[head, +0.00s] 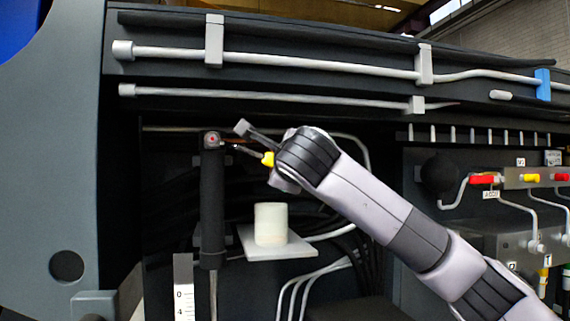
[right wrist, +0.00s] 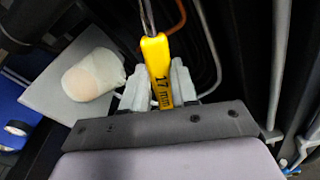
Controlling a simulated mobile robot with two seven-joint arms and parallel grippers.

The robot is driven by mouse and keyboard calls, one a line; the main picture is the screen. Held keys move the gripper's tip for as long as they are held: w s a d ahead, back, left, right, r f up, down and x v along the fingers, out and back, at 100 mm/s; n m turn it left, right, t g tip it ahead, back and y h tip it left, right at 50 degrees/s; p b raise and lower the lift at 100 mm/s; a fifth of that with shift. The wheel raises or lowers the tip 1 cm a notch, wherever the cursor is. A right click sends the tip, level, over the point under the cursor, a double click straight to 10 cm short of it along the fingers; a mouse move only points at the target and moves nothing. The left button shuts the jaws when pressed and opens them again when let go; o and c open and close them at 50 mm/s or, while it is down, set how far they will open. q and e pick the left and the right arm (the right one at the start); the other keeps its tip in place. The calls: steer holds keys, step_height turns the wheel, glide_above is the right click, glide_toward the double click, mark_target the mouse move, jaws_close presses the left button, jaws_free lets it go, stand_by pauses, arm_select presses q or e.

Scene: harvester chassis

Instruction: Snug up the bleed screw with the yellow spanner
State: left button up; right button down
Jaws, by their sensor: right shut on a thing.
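My right gripper (right wrist: 158,70) is shut on the yellow handle of the spanner (right wrist: 157,58), which is marked "17 mm". In the head view the spanner's yellow handle (head: 268,159) shows just left of my right wrist, and its metal shaft points up and left. The shaft's end is close to the fitting at the top of a dark upright cylinder. A small red spot on that fitting looks like the bleed screw (head: 212,140). I cannot tell whether the spanner's jaw touches it. The jaw is cut off in the right wrist view. My left gripper is not in view.
A white cup-like cylinder (head: 270,224) stands on a pale shelf (head: 277,246) below the spanner. Grey pipes (head: 280,58) run across the top. Valves with red and yellow handles (head: 484,180) are at the right. Dark hoses and white lines hang behind.

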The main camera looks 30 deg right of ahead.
steer(key=f+b, duration=0.1)
steer(key=a+f+m+b, duration=0.1)
steer(key=b, duration=0.1)
steer(key=m+b, duration=0.1)
steer(key=shift+w+a+f, duration=0.2)
steer(key=shift+a+f, duration=0.05)
steer(key=shift+f, duration=0.15)
steer(key=shift+f+m, duration=0.1)
steer(key=shift+m, duration=0.2)
steer(key=a+f+m+b, duration=0.2)
steer(key=b, duration=0.1)
steer(key=shift+w+f+y, duration=0.15)
steer(key=shift+w+y, duration=0.15)
steer(key=shift+y, duration=0.1)
steer(key=shift+a+f+b, duration=0.1)
steer(key=shift+b, duration=0.25)
